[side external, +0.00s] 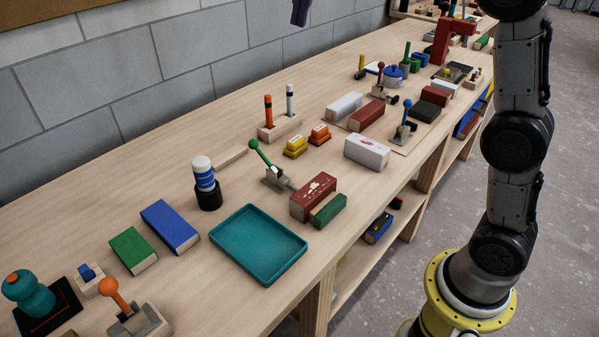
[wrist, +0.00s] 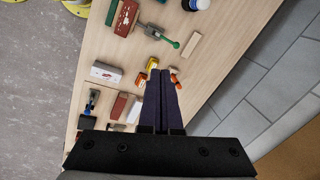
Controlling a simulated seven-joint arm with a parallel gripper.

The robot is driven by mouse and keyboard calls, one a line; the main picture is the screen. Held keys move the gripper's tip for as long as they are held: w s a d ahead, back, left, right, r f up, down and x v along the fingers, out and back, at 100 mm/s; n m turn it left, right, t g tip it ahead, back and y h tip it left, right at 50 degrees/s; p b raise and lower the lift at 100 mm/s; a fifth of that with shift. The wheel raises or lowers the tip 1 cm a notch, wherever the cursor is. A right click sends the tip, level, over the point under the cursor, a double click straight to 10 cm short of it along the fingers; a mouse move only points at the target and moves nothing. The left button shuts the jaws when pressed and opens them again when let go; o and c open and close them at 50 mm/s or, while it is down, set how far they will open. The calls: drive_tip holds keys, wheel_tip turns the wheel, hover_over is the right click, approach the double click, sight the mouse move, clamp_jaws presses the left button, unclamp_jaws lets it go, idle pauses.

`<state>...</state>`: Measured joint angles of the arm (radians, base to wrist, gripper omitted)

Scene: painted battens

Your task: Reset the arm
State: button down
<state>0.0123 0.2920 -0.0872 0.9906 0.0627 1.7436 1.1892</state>
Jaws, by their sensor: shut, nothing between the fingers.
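My gripper (side external: 300,12) shows at the top edge of the side external view, high above the bench near the wall, with only its purple fingers in sight. In the wrist view the two long fingers (wrist: 160,74) lie close together, shut and empty. They point over the bench and cover part of the yellow and orange blocks there. The lower part of my arm stands at the right, in front of the bench.
The wooden bench (side external: 130,185) carries a teal tray (side external: 258,244), a blue block (side external: 170,226), a red-brown block (side external: 313,197), a white block (side external: 366,151) and a marker stand (side external: 280,128). A grey block wall (side external: 100,75) runs behind. The space around my gripper is clear.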

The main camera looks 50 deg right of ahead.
drive_tip(key=s+f+n+t, duration=0.1)
drive_tip(key=s+f+n, duration=0.15)
drive_tip(key=s, duration=0.65)
drive_tip(key=s+f+n+t, duration=0.1)
drive_tip(key=s+n, duration=0.2)
drive_tip(key=s, duration=0.6)
drive_tip(key=s+f+n, duration=0.4)
drive_tip(key=f, duration=0.4)
drive_tip(key=s+f+n+t, duration=0.1)
drive_tip(key=s+f+n, duration=0.3)
drive_tip(key=f, duration=0.4)
drive_tip(key=shift+d+f+h, duration=0.15)
drive_tip(key=shift+d+h, duration=0.25)
